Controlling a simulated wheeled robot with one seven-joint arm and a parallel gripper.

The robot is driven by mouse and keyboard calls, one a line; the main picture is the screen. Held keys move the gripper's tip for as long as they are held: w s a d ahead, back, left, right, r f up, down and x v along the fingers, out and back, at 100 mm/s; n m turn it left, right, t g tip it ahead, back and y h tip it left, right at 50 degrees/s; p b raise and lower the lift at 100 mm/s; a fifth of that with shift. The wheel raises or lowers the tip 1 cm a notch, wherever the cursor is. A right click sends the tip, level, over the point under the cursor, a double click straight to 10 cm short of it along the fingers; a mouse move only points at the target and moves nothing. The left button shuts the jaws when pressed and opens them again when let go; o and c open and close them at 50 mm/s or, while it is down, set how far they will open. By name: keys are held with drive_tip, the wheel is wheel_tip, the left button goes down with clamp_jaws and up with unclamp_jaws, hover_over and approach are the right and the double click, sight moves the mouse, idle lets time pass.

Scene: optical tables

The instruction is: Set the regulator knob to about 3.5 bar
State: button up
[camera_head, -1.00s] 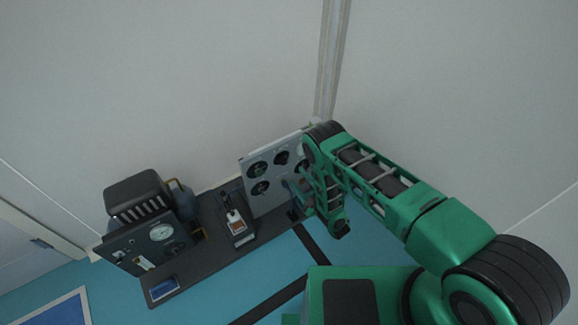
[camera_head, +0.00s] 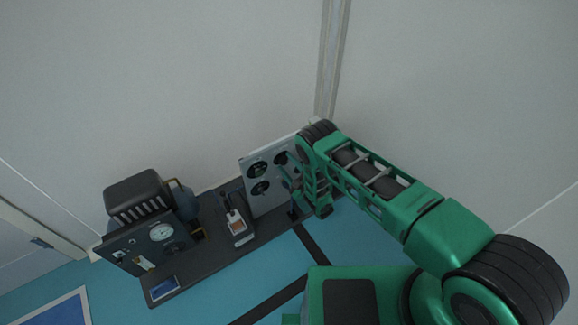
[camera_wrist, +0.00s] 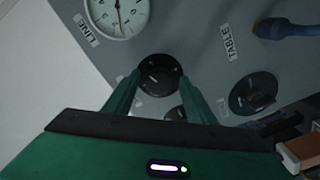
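The regulator knob (camera_wrist: 160,75) is round and black on a grey panel in the wrist view. A white dial gauge marked LINE (camera_wrist: 117,14) sits above it, cut by the frame's top; its reading is too small to tell. My gripper (camera_wrist: 158,80) is open, its two green fingers spread to either side of the knob's lower part. Whether they touch it I cannot tell. In the head view, my gripper (camera_head: 296,186) is in front of the light grey panel (camera_head: 250,170) with black round parts, and my arm hides its right side.
Another black knob (camera_wrist: 253,94) sits to the right, near a TABLE label (camera_wrist: 230,42). A blue hose (camera_wrist: 285,28) runs at the upper right. In the head view, a dark panel with a gauge (camera_head: 162,231) and a small boxed device (camera_head: 238,226) stand left of the grey panel.

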drive_tip(key=c, duration=0.9)
drive_tip(key=shift+d, duration=0.25)
drive_tip(key=shift+a, duration=0.15)
